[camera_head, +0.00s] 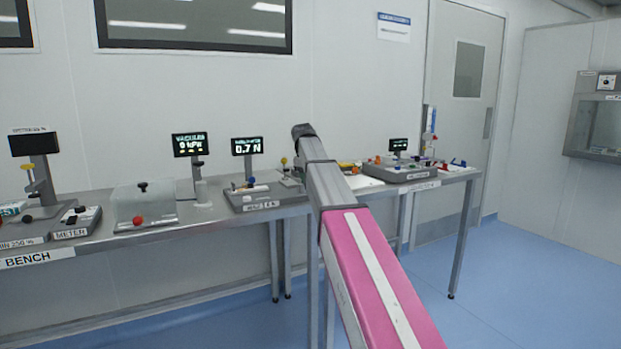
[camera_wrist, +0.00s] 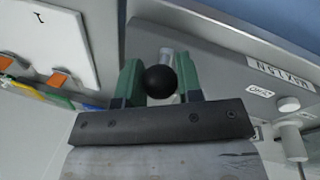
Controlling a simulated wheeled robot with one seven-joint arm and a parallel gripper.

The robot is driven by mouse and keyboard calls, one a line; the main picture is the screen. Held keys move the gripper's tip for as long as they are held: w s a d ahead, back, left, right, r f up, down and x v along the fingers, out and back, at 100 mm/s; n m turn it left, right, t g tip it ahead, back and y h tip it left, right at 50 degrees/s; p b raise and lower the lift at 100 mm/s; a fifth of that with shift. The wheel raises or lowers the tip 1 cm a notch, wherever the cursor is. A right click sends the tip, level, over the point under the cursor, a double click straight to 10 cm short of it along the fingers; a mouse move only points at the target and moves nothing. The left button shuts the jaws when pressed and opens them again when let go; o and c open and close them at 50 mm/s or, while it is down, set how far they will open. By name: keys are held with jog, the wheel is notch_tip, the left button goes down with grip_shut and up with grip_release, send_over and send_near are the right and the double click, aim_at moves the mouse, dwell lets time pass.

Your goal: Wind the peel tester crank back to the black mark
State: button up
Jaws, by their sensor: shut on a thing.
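In the wrist view my gripper (camera_wrist: 160,78) has its two green fingers closed on the crank handle, a pale post with a black ball knob (camera_wrist: 159,82). The ball sits between the fingers, on the camera's side. The grey machine body (camera_wrist: 225,55) lies just beyond, with upside-down labels. In the head view a tester (camera_head: 262,196) on the bench has a display (camera_head: 247,146) reading 0.7 N. My arm hides the gripper and crank there. I cannot make out the black mark in either view.
In the wrist view a white knob (camera_wrist: 289,104) stands at the right, and a white plate (camera_wrist: 50,40) with orange pieces nearby is at the left. In the head view a clear-sided box (camera_head: 143,205) and a further device (camera_head: 400,172) stand on the bench. Blue floor is free in front.

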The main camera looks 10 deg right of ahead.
jog(key=m, duration=0.1)
jog(key=a+m, duration=0.1)
jog(key=m, duration=0.1)
jog(key=a+m, duration=0.1)
jog(key=m, duration=0.1)
jog(key=shift+s+g+h, duration=0.3)
jog(key=shift+g, duration=0.1)
jog(key=shift+m, duration=0.3)
jog(key=o, duration=0.9)
jog(key=r, duration=0.3)
jog(key=a+r, duration=0.1)
jog(key=r, duration=0.3)
jog(key=shift+s+a+r, duration=0.15)
jog(key=shift+a+r, duration=0.05)
